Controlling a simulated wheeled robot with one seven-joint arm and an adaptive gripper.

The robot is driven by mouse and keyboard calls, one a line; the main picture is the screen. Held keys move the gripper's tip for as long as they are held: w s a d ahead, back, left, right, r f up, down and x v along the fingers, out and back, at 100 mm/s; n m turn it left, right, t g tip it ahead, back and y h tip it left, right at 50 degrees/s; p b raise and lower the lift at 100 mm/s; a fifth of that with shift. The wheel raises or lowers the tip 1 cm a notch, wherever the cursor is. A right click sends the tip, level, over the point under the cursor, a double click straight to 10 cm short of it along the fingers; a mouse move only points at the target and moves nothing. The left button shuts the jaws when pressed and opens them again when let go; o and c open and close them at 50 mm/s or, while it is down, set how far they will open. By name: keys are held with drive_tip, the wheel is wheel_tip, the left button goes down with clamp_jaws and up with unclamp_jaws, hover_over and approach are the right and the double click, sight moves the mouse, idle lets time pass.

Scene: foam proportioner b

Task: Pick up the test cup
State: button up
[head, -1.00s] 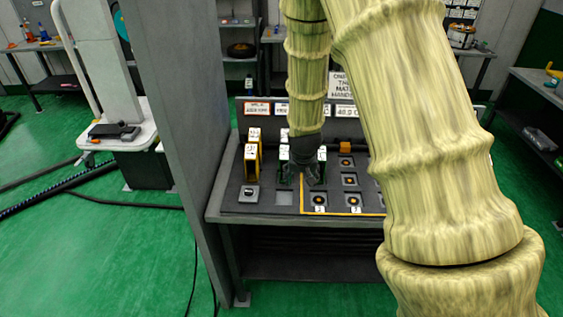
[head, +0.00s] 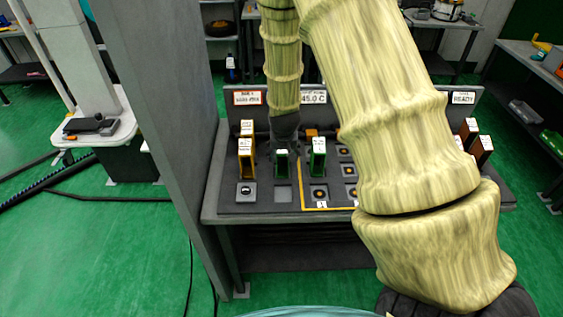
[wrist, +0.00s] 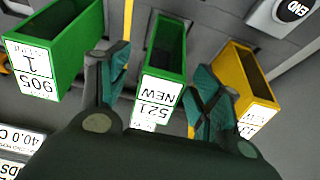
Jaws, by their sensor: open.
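Which container is the test cup is not clear from the pictures. An open green cup labelled "521 NEW" (wrist: 162,75) lies between the spread fingers of my gripper (wrist: 158,62) in the wrist view. The fingers are apart and do not appear closed on it. In the head view this green cup (head: 281,163) stands upright on the bench, with my gripper (head: 285,143) just above and behind it. A second green cup, labelled "905 1" (wrist: 55,50), stands left in the wrist view and right of the first in the head view (head: 317,158).
A yellow holder (wrist: 248,75) stands close beside my gripper; it also shows in the head view (head: 246,160). An "END" button (wrist: 291,10) sits at the bench's front left. A grey partition (head: 150,110) rises left of the bench. Brown blocks (head: 481,148) stand at the right.

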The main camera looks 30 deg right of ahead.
sight(282, 159)
drive_tip(key=shift+p+x, duration=1.45)
drive_tip(key=shift+x, duration=1.5)
drive_tip(key=shift+a, duration=0.1)
drive_tip(key=shift+c, duration=0.3)
drive_tip(key=c, duration=1.2)
drive_tip(key=shift+r, duration=0.1)
